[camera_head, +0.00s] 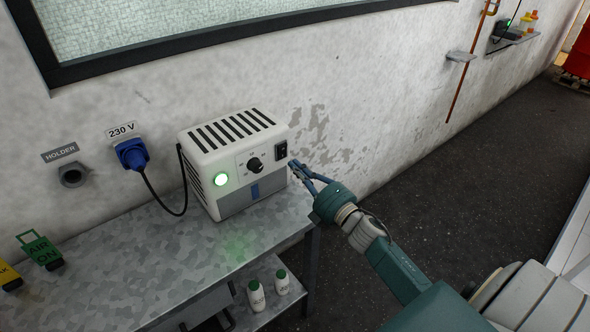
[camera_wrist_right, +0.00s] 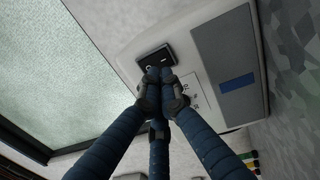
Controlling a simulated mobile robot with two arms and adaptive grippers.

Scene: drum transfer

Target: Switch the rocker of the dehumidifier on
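The dehumidifier (camera_head: 236,205) is a white and grey box with a slotted top, standing on the metal bench. Its black rocker (camera_head: 281,150) is at the upper right of the front panel. A round lamp (camera_head: 221,179) on the front glows green. My right gripper (camera_head: 293,168) is at the panel's right side, just below the rocker. In the right wrist view its fingertips (camera_wrist_right: 160,74) are together and empty, at the lower edge of the rocker (camera_wrist_right: 156,58). I cannot tell whether they touch it or which way it is tipped. My left gripper is not in view.
A black knob (camera_head: 254,164) sits left of the rocker. A blue plug (camera_head: 131,154) with a black cable is in the wall socket. The bench top (camera_head: 165,265) is clear in front of the dehumidifier. Two white bottles (camera_head: 256,296) stand on a lower shelf.

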